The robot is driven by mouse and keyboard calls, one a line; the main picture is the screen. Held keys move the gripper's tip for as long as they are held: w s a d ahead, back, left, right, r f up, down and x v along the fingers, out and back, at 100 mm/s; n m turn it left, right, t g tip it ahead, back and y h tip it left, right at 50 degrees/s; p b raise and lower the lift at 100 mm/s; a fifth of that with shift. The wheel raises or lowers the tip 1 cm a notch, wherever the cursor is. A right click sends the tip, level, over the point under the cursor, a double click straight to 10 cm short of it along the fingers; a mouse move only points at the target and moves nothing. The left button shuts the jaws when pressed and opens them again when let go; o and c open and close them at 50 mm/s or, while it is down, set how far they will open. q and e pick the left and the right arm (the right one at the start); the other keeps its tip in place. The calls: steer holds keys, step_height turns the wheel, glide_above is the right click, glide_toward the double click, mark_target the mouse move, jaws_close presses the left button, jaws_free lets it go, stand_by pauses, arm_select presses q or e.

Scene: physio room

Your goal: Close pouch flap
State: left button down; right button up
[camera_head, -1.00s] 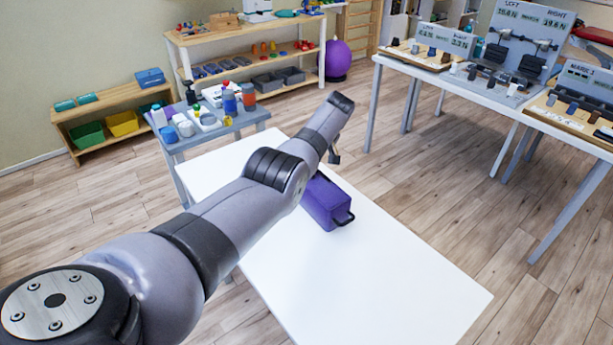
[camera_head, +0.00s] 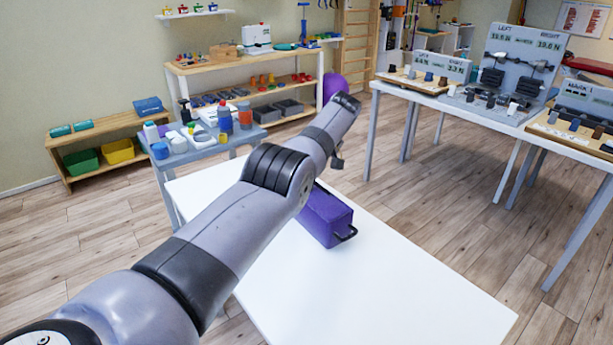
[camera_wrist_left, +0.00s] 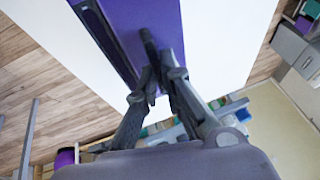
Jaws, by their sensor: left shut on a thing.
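The purple pouch (camera_head: 328,217) lies on the white table (camera_head: 400,290), partly hidden by my left arm. A dark loop handle shows on its near end. In the left wrist view the pouch (camera_wrist_left: 120,45) fills the top middle. My left gripper (camera_wrist_left: 158,70) is at the pouch, its fingers closed around a dark strap-like tab (camera_wrist_left: 150,43) on it. I cannot tell from these views how far the flap is open. My right gripper is in neither view.
A small grey table (camera_head: 196,153) with bottles stands behind the white table's left corner. A wooden shelf (camera_head: 240,60) is further back. Grey tables with devices (camera_head: 455,100) stand at the right. The white table's front part is clear.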

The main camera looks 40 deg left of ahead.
mark_target(317, 189)
arm_select(q)
steer(key=shift+s+f, duration=0.1)
steer(key=shift+f, duration=0.05)
steer(key=c, duration=1.7)
jaws_free()
steer(key=shift+v, duration=3.8)
